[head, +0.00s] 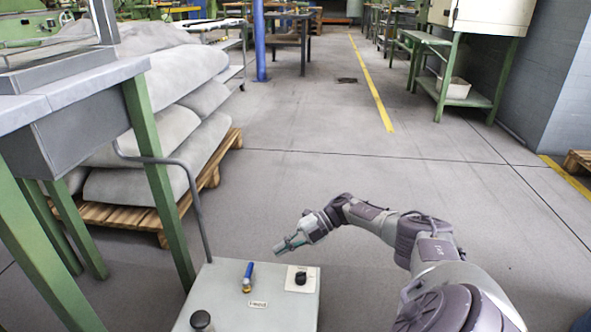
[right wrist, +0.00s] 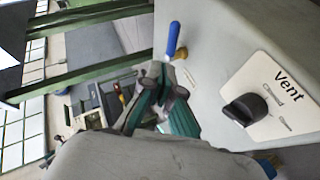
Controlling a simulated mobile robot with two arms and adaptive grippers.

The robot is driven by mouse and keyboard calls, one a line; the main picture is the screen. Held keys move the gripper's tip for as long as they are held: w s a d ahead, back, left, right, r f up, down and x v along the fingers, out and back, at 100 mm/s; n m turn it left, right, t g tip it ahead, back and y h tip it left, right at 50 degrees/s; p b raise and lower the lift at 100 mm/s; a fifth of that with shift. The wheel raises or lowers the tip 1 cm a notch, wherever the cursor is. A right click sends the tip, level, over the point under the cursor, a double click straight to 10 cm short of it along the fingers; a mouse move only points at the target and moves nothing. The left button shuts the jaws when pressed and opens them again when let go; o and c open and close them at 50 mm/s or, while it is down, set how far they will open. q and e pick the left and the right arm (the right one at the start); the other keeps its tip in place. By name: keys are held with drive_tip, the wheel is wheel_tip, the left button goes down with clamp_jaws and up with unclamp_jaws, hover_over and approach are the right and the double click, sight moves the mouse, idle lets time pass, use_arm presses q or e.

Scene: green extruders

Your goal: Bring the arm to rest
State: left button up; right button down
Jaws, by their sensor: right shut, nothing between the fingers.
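My right arm comes in from the lower right in the head view. Its gripper (head: 290,243) is shut and empty, hanging just above the far edge of a grey cabinet top (head: 215,308). In the right wrist view the fingers (right wrist: 160,112) show beside the cabinet's panel. A blue-handled lever (head: 248,272) stands on the panel, left of the gripper and apart from it; it also shows in the right wrist view (right wrist: 173,40). A black knob (head: 301,278) on a white plate sits below the gripper; the plate reads "Vent" in the right wrist view. My left gripper is not in view.
A table with green legs (head: 160,190) stands at the left. Behind it, grey sacks (head: 165,125) lie on a wooden pallet (head: 222,165). A bent grey rail (head: 198,215) rises by the cabinet. The floor ahead is clear. A green bench (head: 455,92) stands at the far right.

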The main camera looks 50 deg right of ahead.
drive_tip(key=shift+s+d+r+b, duration=0.1)
drive_tip(key=shift+d+r, duration=0.2)
drive_tip(key=shift+d, duration=0.4)
drive_tip(key=shift+s+d+r+b, duration=0.1)
drive_tip(key=shift+d+r, duration=0.2)
drive_tip(key=shift+d, duration=0.45)
drive_tip(key=shift+s+d+r+b, duration=0.1)
drive_tip(key=shift+d+r, duration=0.2)
drive_tip(key=shift+d, duration=0.4)
